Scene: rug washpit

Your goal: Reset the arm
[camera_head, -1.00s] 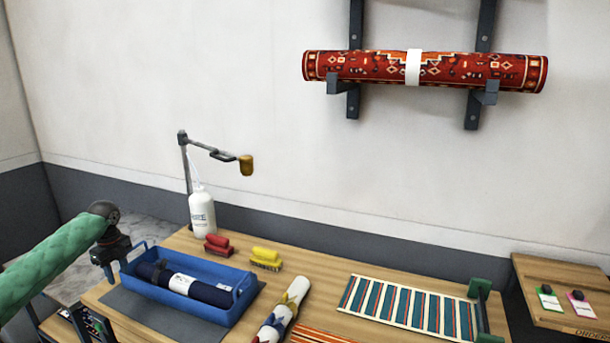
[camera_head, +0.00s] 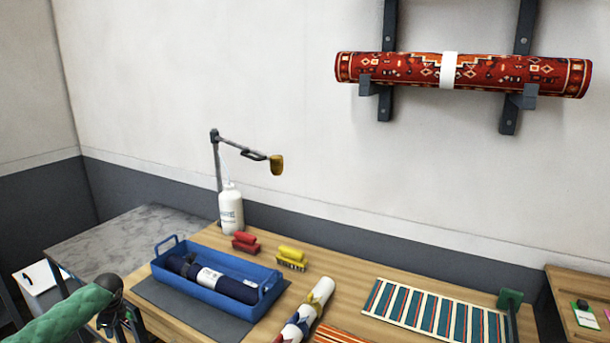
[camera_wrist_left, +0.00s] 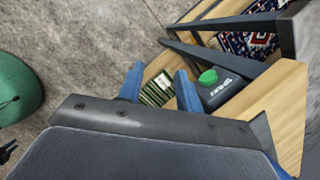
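My left arm in its green sleeve enters the head view at the lower left. My left gripper (camera_head: 120,325) is low there, partly cut off by the frame, left of the blue tray and apart from it. In the left wrist view the two blue fingers of this gripper (camera_wrist_left: 158,76) stand apart with nothing held between them. A dark jointed arm (camera_head: 247,152) with a yellow end (camera_head: 277,165) reaches right from a post behind the table. A white bottle (camera_head: 231,210) stands below it. My right gripper is not in view.
A blue tray (camera_head: 158,263) holding a dark blue roll (camera_head: 222,283) sits on the wooden table. Red (camera_head: 245,241) and yellow (camera_head: 291,258) brushes lie behind it. A striped rug (camera_head: 437,312) is at right. A grey-topped table (camera_head: 110,246) stands left.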

